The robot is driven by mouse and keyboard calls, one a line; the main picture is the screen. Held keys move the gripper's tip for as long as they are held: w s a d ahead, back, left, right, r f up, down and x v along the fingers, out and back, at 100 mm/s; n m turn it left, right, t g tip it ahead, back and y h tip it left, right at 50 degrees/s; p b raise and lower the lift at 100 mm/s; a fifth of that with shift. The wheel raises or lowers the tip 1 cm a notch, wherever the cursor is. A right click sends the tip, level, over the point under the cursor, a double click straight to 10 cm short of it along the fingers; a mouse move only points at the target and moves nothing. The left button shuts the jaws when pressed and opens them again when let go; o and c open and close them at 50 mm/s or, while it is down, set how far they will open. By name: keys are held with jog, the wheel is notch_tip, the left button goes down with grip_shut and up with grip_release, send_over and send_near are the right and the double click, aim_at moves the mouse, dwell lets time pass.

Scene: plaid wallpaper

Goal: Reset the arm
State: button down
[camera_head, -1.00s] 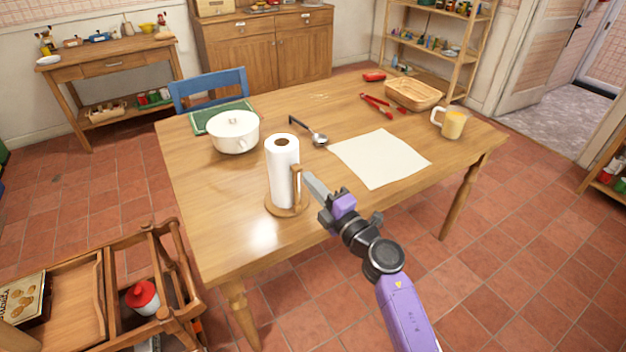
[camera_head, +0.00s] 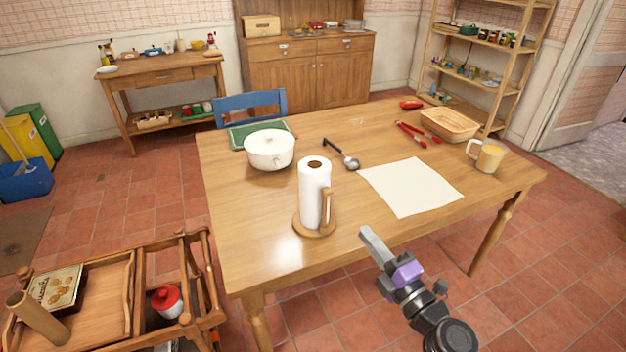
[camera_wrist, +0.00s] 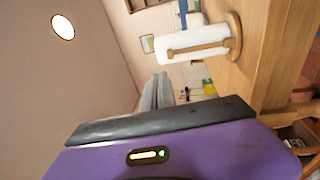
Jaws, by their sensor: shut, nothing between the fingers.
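My gripper (camera_head: 372,242) is in the head view at the near edge of the wooden table (camera_head: 250,235), to the right of the paper towel holder. Its grey fingers are together with nothing between them. The paper towel roll (camera_head: 313,192) stands upright on its wooden holder, apart from my gripper. In the wrist view the purple gripper body (camera_wrist: 170,150) fills the bottom, and the towel roll (camera_wrist: 185,45) appears sideways at the upper right.
A blue chair (camera_head: 250,105) stands behind. A wooden cart (camera_head: 105,300) is at the lower left.

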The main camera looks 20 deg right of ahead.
jog(key=s+a+r+m+t+h, duration=0.1)
jog(key=s+r+m+t+h, duration=0.15)
jog(key=s+r+m, duration=0.4)
jog(key=s+a+f+m+g, duration=0.2)
jog(key=s+a+m, duration=0.1)
jog(key=s, duration=0.7)
jog(key=s+a+f+m+g, duration=0.2)
jog(key=s+m, duration=0.3)
jog(key=s, duration=0.5)
jog(key=s+a+f+m+g, duration=0.2)
jog(key=s+a+m+g, duration=0.1)
jog(key=s, duration=0.7)
jog(key=shift+s+a+f+m+y, duration=0.15)
jog(key=shift+a+f+m+y, duration=0.15)
jog(key=shift+a+m, duration=0.45)
jog(key=shift+g, duration=0.25)
